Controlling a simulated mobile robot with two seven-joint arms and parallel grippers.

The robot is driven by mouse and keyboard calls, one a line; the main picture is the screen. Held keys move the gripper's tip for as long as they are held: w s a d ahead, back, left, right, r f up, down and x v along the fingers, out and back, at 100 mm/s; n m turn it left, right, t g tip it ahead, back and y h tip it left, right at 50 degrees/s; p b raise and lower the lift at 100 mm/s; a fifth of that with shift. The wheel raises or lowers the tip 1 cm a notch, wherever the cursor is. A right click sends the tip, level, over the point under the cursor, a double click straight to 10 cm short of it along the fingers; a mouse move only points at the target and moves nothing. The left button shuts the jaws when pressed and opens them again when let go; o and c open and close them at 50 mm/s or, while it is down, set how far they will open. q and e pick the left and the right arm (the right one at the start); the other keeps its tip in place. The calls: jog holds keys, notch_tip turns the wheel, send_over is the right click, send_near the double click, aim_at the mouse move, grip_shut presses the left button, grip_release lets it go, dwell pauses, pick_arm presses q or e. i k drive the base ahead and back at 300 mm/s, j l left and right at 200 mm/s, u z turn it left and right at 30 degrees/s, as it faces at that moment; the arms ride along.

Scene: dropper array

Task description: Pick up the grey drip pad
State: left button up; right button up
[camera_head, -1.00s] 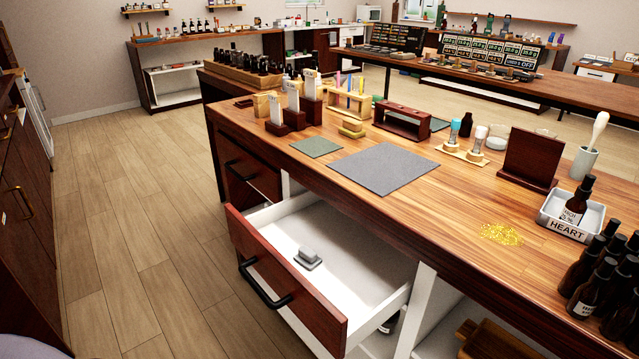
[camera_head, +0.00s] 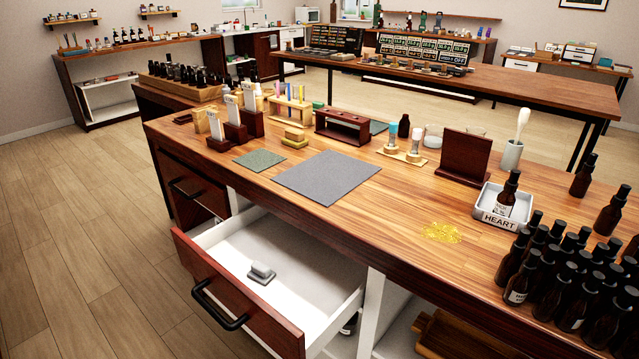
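A large flat grey pad (camera_head: 327,178) lies on the wooden workbench, close to its front edge above the open drawer. A smaller grey-green pad (camera_head: 259,160) lies flat to its left. A small grey block-like object (camera_head: 261,273) sits on the white floor of the open drawer (camera_head: 318,275). Which of these is called the drip pad cannot be told from the view alone. Neither of my grippers is in view, and nothing covers the pads.
A yellow powder patch (camera_head: 441,232), a tray marked HEART (camera_head: 497,217) and several dark bottles (camera_head: 566,292) occupy the bench's right side. Wooden racks (camera_head: 343,127) stand behind the pads. The drawer juts out below the bench front. The floor at left is clear.

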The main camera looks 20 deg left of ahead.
aim_at(258, 273)
jog(key=u, duration=1.2)
